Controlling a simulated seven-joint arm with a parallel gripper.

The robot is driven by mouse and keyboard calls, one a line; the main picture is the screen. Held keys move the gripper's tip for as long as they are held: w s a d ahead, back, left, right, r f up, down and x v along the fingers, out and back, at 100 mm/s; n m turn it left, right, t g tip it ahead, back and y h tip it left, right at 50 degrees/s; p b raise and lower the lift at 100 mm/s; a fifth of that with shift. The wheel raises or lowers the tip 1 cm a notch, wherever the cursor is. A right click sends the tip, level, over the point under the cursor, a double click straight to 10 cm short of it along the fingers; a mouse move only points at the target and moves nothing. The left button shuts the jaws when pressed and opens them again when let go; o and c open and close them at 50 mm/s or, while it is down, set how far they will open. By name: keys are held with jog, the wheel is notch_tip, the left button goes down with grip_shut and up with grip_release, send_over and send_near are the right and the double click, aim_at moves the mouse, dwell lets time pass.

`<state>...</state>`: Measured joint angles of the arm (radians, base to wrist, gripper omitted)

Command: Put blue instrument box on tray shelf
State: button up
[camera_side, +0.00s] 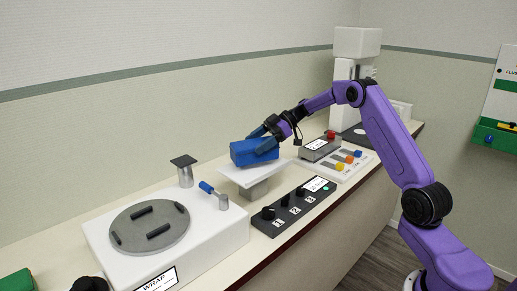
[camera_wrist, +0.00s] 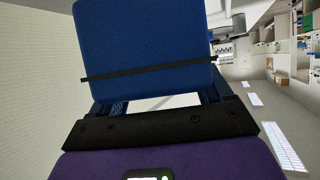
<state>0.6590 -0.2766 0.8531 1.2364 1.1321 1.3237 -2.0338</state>
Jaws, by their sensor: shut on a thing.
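The blue instrument box (camera_side: 250,154) is in my gripper (camera_side: 263,140), which is shut on it. In the side view the box is slightly tilted, over the back part of a small white raised platform (camera_side: 262,179), likely the tray shelf. I cannot tell whether the box touches the platform. In the wrist view the blue box (camera_wrist: 148,50) fills the upper middle, with a thin dark band across it. The fingers lie at its lower sides and are partly hidden by it.
A white wrapping machine with a grey turntable (camera_side: 150,228) stands left of the platform. A black panel with knobs (camera_side: 292,204) lies in front. A grey box with a red button (camera_side: 319,149) and a panel of coloured buttons (camera_side: 349,163) are to the right. A green box (camera_side: 17,283) is at bottom left.

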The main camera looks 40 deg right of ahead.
jog(key=shift+f, duration=0.95)
jog(key=shift+f, duration=0.1)
jog(key=o, duration=1.4)
jog(key=shift+f, duration=0.15)
